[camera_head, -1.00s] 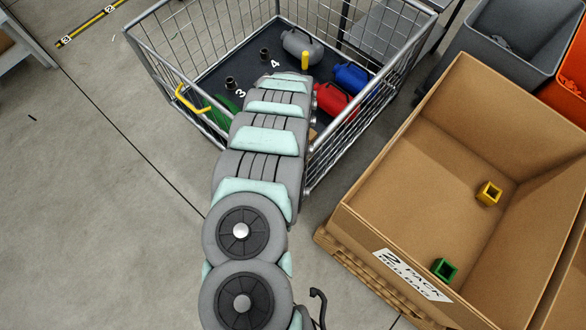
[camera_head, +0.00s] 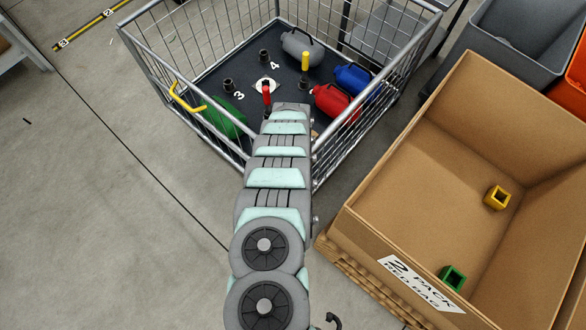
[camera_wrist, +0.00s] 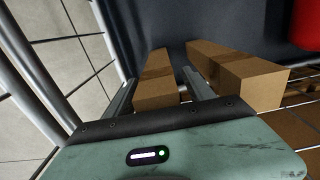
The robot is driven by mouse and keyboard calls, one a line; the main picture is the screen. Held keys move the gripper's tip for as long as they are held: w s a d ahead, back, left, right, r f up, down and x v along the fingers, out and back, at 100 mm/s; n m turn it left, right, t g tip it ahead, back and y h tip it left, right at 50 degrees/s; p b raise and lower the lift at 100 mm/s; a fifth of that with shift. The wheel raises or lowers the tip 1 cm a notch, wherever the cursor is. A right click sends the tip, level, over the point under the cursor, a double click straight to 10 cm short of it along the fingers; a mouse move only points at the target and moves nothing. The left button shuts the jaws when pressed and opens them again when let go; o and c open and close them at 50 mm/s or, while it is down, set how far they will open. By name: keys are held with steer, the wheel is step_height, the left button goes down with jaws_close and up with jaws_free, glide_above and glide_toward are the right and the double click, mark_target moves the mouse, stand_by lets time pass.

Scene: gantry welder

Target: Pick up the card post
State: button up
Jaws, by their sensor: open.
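Two long card-brown box-shaped pieces with darker bands show in the wrist view. One card piece (camera_wrist: 156,82) lies between the two fingers of my gripper (camera_wrist: 160,76). The other card piece (camera_wrist: 238,76) lies just right of the right finger. I cannot tell which of them is the card post. My gripper is open, and I see no clear contact with either piece. In the head view my arm hides the gripper and most of these pieces; only a small brown bit (camera_head: 314,134) shows beside the arm, inside the wire cage (camera_head: 210,117).
The cage floor holds a red-topped post (camera_head: 266,90), a yellow-topped post (camera_head: 305,62), dark stubs, and grey (camera_head: 302,44), blue (camera_head: 352,78), red (camera_head: 337,103) and green (camera_head: 224,117) bags. Cage rails are close to my arm. A large cardboard bin (camera_head: 440,165) stands right.

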steer(key=shift+w, duration=0.1)
jaws_close()
stand_by(0.6)
